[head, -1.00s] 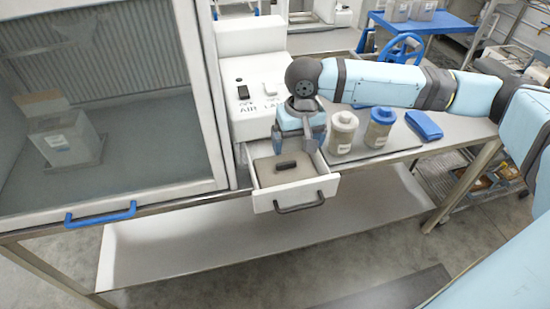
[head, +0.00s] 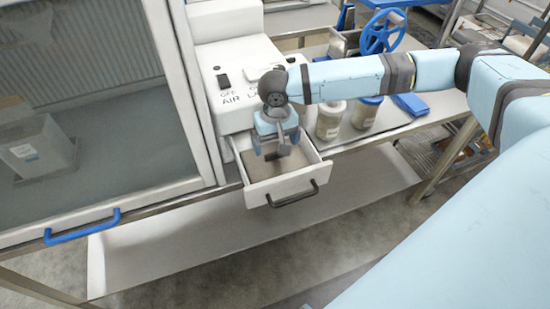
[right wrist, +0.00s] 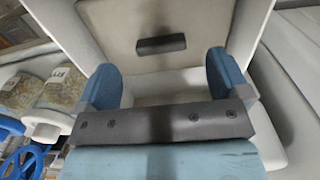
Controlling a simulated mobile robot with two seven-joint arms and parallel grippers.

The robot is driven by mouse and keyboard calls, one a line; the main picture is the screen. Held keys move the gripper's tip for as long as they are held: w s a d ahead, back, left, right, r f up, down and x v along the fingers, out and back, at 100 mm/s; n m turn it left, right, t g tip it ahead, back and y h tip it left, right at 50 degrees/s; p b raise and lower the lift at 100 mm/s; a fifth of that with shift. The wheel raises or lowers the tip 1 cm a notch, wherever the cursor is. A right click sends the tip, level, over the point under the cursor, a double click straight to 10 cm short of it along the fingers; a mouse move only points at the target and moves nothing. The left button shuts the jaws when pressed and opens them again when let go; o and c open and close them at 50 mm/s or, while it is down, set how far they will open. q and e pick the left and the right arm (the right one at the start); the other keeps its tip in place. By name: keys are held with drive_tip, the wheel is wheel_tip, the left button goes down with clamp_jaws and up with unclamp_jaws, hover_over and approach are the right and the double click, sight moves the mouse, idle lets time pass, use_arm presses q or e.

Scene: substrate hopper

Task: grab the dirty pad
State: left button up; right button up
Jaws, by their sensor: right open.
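The dirty pad (head: 258,170) is a flat grey-brown pad lying in the open white drawer (head: 290,184). It also shows in the right wrist view (right wrist: 205,22), with a short black grip (right wrist: 161,44) on its top. My right gripper (head: 271,152) is over the drawer and points down at the pad, partly hiding it in the head view. In the right wrist view its two blue fingers (right wrist: 164,74) are wide apart with nothing between them. The black grip lies beyond the fingertips, within the width of the opening. My left gripper is out of view.
The drawer's black front handle (head: 293,194) faces out. A glass-fronted cabinet with a blue handle (head: 82,226) stands left. Two jars (head: 330,120) and a blue folded item (head: 410,104) are on the bench to the right. The white switch box (head: 235,75) rises behind.

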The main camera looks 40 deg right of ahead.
sight(275, 153)
wheel_tip(275, 153, down, 5)
drive_tip(key=shift+w+r, duration=0.15)
drive_tip(key=shift+r, duration=0.05)
drive_tip(key=shift+c, duration=0.2)
drive_tip(key=c, duration=1)
drive_tip(key=shift+r, duration=0.2)
